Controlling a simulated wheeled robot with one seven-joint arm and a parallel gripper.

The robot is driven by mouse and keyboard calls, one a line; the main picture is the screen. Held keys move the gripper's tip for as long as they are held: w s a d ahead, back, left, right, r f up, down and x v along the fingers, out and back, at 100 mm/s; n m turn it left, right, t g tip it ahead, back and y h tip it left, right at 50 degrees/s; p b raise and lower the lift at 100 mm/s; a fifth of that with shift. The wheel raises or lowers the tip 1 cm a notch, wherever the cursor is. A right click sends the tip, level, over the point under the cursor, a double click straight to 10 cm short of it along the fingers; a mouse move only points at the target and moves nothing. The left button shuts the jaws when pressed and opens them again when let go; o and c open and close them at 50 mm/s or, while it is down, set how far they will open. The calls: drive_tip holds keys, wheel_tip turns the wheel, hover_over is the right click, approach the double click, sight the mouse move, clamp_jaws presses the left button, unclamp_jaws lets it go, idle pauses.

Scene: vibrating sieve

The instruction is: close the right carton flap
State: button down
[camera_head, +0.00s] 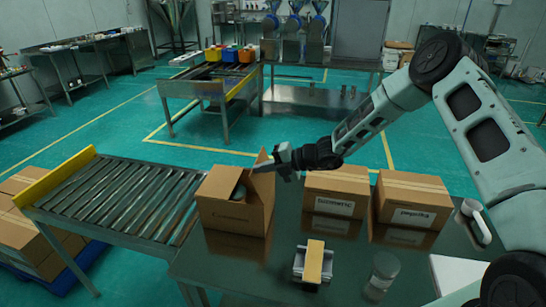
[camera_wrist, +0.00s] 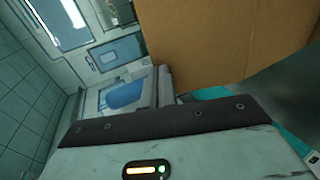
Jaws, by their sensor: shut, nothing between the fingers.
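The open brown carton (camera_head: 226,213) stands on the dark metal table, beside the end of the roller conveyor. In the wrist view, a plain brown cardboard surface (camera_wrist: 225,42) fills the upper right, and the fingers are hard to make out.
Two taped cartons (camera_head: 336,191) (camera_head: 412,199) stand to the right of the open one. A small device with a yellow top (camera_head: 314,262) and a clear jar (camera_head: 383,270) stand in front. The roller conveyor (camera_head: 120,198) lies to the left.

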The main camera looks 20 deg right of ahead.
drive_tip(key=a+h+p, duration=0.1)
drive_tip(key=w+a+g+h+p, duration=0.1)
drive_tip(key=a+p, duration=0.1)
drive_tip(key=shift+w+p, duration=0.15)
drive_tip(key=shift+p, duration=0.15)
drive_tip(key=shift+h, duration=0.4)
drive_tip(key=shift+s+d+f+b+x, duration=0.15)
drive_tip(key=shift+f+b+x, duration=0.1)
drive_tip(key=shift+x, duration=1.3)
drive_tip(key=shift+d+f+b+x, duration=0.2)
drive_tip(key=shift+b+x, duration=0.1)
drive_tip(key=shift+x, duration=1.25)
drive_tip(key=shift+s+d+f+b+x, duration=0.1)
drive_tip(key=shift+f+b+x, duration=0.15)
drive_tip(key=shift+x, duration=1.3)
drive_tip(key=shift+r, duration=0.15)
